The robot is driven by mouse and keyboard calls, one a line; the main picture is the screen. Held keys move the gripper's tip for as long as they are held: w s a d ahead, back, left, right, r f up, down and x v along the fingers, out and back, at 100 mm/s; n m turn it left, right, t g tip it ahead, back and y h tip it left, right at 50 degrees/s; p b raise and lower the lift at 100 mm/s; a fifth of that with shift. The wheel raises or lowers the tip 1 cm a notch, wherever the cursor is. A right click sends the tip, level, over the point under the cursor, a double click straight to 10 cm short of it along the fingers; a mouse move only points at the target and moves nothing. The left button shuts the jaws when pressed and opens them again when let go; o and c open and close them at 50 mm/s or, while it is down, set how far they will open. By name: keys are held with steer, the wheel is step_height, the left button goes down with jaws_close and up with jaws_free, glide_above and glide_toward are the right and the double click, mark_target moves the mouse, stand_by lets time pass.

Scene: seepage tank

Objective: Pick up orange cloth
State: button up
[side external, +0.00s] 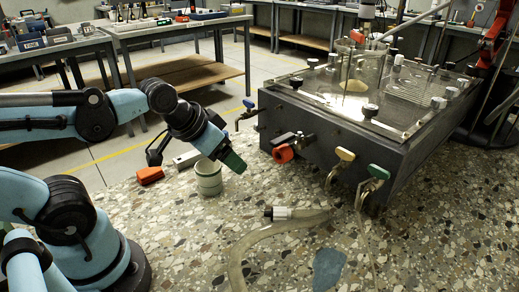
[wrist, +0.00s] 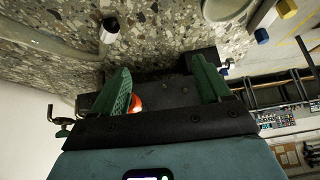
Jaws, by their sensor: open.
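A small folded-looking orange piece (side external: 150,174), which may be the orange cloth, lies on the speckled floor slab in the side view, left of a pale green cup (side external: 208,178). Its material is too small to tell. My gripper (side external: 235,162) is by the cup's upper right, its green fingers angled down toward the tank, apart from the orange piece. In the wrist view my gripper (wrist: 161,88) is open, its fingers wide apart. An orange patch (wrist: 136,104) shows partly behind the left finger; I cannot tell whether it is a valve handle.
A dark seepage tank (side external: 340,135) stands at the right, with an orange valve handle (side external: 283,154) and yellow and green ones on its front. A clear hose (side external: 262,240) and a blue-grey cloth-like piece (side external: 328,269) lie in front.

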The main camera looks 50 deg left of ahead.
steer(key=s+a+g+y, duration=0.15)
steer(key=a+g, duration=0.25)
steer(key=a, duration=0.8)
steer(key=g+h, duration=0.2)
steer(key=g, duration=0.1)
glide_above(149, 170)
steer(key=f, duration=0.2)
steer(key=shift+d+f, duration=0.2)
steer(key=shift+f, duration=1.35)
steer(key=shift+d+f, duration=0.2)
steer(key=shift+f, duration=1.3)
steer(key=shift+a+f, duration=0.2)
steer(key=shift+f, duration=0.75)
steer(key=shift+a+f, duration=0.15)
steer(key=shift+f, duration=1.55)
steer(key=shift+c, duration=0.2)
steer(key=c, duration=1.1)
